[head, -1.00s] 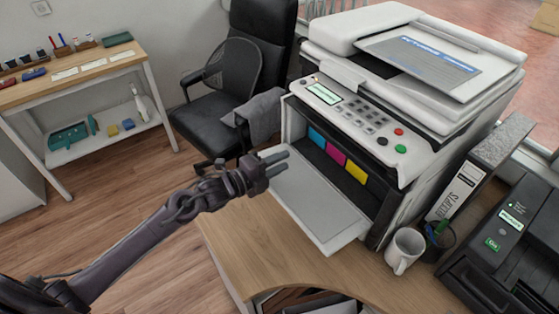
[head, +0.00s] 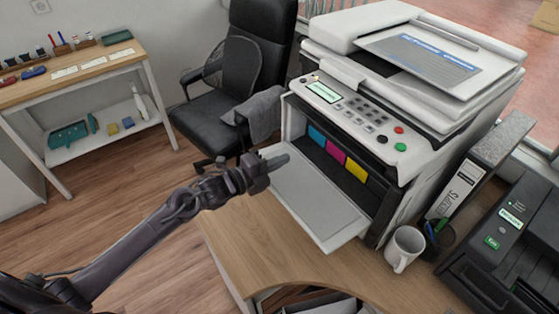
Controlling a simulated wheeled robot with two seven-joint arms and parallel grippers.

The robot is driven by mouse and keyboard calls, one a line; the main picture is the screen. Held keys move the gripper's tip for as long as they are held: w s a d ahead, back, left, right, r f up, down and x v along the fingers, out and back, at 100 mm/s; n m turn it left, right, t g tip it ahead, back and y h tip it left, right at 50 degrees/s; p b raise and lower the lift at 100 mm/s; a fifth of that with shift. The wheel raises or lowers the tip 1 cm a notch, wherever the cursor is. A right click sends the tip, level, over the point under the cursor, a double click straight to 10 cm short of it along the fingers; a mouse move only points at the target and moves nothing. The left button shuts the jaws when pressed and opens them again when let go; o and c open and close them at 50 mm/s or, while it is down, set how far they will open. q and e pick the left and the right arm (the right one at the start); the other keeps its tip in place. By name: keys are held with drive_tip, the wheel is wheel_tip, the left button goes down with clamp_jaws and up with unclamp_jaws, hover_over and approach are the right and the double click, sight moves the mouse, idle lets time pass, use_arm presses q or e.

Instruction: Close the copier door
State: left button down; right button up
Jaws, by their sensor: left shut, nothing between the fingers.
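The white copier (head: 428,75) stands on the wooden desk. Its front door (head: 315,197) is folded down and open, lying out nearly flat toward me. Blue, pink and yellow cartridges (head: 335,152) show in the opening behind it. My left gripper (head: 277,162) is shut and empty, with its fingertips at the door's far left corner. I cannot tell whether they touch the door. My right gripper is not in view.
A white mug (head: 404,248) and a pen cup (head: 438,238) stand right of the door on the desk (head: 262,250). A binder (head: 465,180) and a black machine (head: 508,235) stand farther right. A black chair (head: 225,100) is behind my left arm.

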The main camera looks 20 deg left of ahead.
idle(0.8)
use_arm(q)
drive_tip(key=c, duration=2.2)
unclamp_jaws()
drive_tip(key=c, duration=1.5)
unclamp_jaws()
drive_tip(key=shift+c, duration=0.2)
drive_tip(key=b+v, duration=0.1)
drive_tip(key=v, duration=0.6)
drive_tip(key=shift+s+a+b, duration=0.25)
drive_tip(key=shift+s+b, duration=0.05)
drive_tip(key=shift+s, duration=0.05)
